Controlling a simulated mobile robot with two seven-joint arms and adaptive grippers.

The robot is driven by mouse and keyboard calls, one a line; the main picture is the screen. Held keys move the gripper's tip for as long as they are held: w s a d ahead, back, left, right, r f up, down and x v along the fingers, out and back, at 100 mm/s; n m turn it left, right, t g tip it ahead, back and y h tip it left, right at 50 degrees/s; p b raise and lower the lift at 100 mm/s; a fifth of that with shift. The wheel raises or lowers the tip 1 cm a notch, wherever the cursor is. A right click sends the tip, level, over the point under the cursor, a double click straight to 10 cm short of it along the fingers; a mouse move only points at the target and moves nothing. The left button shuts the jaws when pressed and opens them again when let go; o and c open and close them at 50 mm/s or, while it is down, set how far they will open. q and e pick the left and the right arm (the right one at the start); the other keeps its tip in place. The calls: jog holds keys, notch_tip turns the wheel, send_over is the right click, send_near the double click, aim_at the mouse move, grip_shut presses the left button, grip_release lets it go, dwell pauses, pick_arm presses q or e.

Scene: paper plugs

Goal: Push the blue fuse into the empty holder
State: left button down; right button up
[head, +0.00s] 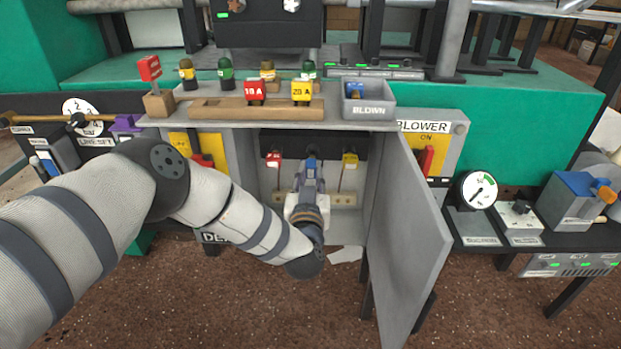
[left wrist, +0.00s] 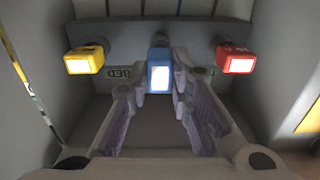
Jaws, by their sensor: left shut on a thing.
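My left gripper (head: 312,158) reaches into an open grey fuse box (head: 265,185). In the left wrist view the fingers of my left gripper (left wrist: 160,88) are closed on the sides of the blue fuse (left wrist: 159,73), whose pale lit face points at the camera. The fuse is at the middle position, between a yellow fuse (left wrist: 84,60) and a red fuse (left wrist: 235,60) on the back panel. The middle holder is mostly hidden behind the blue fuse, and I cannot tell how deep the fuse sits. In the head view my gripper hides most of it.
The box door (head: 408,245) stands open on the right. Above, a wooden rack (head: 225,108) holds a red and a yellow fuse beside a grey bin (head: 370,111) marked BLOWN, with something blue inside. A gauge (head: 478,190) stands at the right.

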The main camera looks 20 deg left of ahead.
aim_at(311, 174)
pick_arm(q)
jog(key=shift+b+x, duration=0.9)
jog(key=shift+x, duration=0.6)
jog(key=c, duration=1.4)
grip_release()
jog(key=shift+s+d+r+p, duration=0.1)
jog(key=shift+s+d+p, duration=0.05)
jog(key=shift+s+p, duration=0.3)
jog(key=shift+s+d+r+p, duration=0.1)
jog(key=shift+s+r+p, duration=0.05)
jog(key=shift+s+p, duration=0.25)
jog(key=shift+p+v, duration=1.35)
jog(key=shift+v, duration=0.4)
jog(key=shift+s+f, duration=0.1)
jog(key=shift+f, duration=0.15)
